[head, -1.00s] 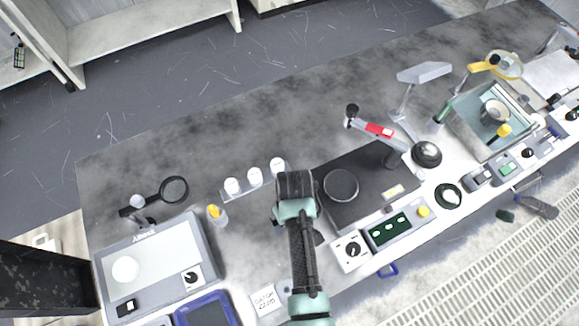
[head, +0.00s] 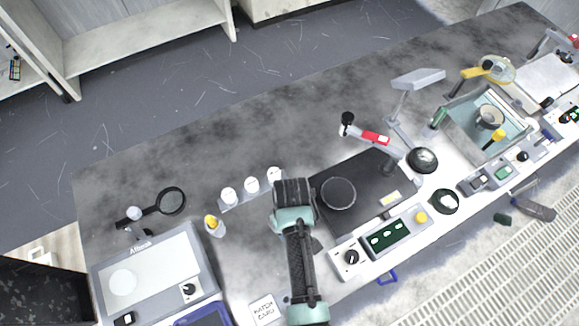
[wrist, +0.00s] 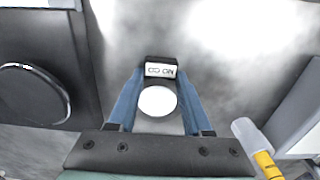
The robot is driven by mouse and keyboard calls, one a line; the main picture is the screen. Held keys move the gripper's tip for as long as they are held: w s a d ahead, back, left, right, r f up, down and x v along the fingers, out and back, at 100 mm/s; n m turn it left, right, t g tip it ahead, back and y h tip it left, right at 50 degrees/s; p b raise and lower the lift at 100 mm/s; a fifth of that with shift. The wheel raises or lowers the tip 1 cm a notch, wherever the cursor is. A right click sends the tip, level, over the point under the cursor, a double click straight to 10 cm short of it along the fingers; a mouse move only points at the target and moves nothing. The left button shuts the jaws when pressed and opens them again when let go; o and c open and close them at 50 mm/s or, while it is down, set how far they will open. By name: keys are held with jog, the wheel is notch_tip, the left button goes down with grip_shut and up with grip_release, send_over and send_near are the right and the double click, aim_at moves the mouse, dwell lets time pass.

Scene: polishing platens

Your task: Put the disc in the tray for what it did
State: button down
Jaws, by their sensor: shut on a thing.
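Another pale disc (head: 123,281) lies on a light panel at the left. A blue-rimmed tray (head: 190,319) is partly cut off below it.
The black box (head: 362,215) carries a round platen (head: 338,193). Several white-topped cylinders (head: 252,185) stand on a rail beside my gripper. A yellow-capped bottle (head: 214,226) and a magnifier (head: 171,201) are to the left. A teal basin (head: 468,145) holds a cup.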

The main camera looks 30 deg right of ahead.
notch_tip(320, 180, up, 11)
jog(key=p, duration=0.2)
jog(key=shift+f, duration=0.15)
jog(key=shift+r+p, duration=2)
jog(key=shift+p, duration=0.3)
jog(key=shift+f, duration=0.15)
